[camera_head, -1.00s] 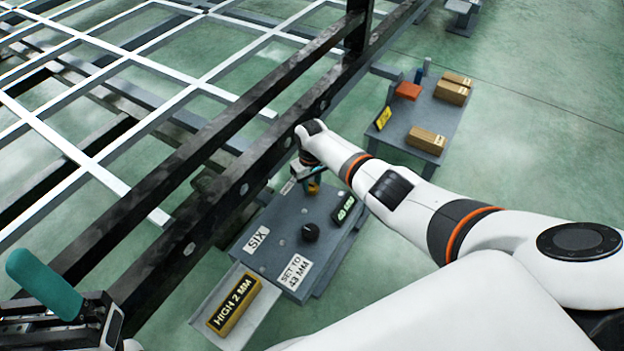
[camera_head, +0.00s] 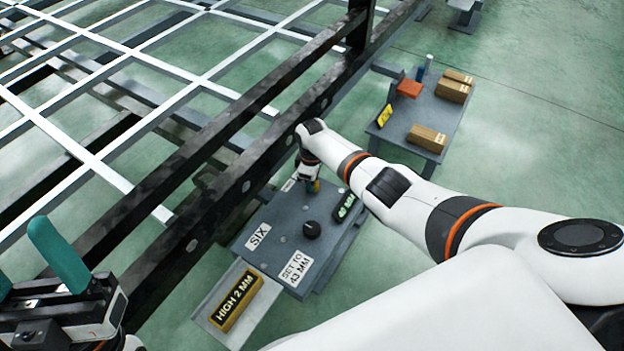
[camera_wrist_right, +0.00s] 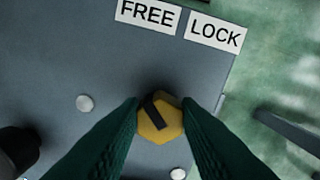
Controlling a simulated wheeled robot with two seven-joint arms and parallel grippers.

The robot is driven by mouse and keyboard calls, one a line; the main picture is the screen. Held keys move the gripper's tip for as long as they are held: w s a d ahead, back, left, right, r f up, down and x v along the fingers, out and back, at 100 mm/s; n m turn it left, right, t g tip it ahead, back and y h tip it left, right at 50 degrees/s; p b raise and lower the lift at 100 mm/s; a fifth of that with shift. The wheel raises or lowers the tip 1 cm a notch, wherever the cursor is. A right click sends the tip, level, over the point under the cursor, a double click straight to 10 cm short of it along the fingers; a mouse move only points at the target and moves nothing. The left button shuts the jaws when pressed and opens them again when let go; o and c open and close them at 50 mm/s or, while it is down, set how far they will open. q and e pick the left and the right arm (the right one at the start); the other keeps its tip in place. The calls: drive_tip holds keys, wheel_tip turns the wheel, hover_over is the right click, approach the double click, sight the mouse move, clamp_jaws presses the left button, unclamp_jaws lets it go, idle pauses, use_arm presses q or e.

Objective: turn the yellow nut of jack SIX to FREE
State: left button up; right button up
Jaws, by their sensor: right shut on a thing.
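The yellow nut (camera_wrist_right: 160,122) with a black bar on top sits on jack SIX's grey top plate (camera_head: 270,238). In the wrist view the bar points up and slightly left, toward the FREE label (camera_wrist_right: 147,14); the LOCK label (camera_wrist_right: 215,33) is to its right. My right gripper (camera_wrist_right: 161,118) is shut on the nut, one dark green finger on each side. In the head view a little yellow (camera_head: 317,186) shows under the right gripper (camera_head: 309,186). My left gripper (camera_head: 32,268) is open and empty at the lower left, its teal fingers apart.
The plate also carries a black knob (camera_head: 312,229), a small display (camera_head: 346,207) and a SET TO 43 MM label (camera_head: 296,268). A HIGH 2 MM block (camera_head: 236,301) lies on the front tray. The dark chassis beam (camera_head: 245,185) runs close behind. A table with boxes (camera_head: 428,139) stands at right.

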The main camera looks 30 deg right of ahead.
idle(0.3)
drive_tip(key=o, duration=1)
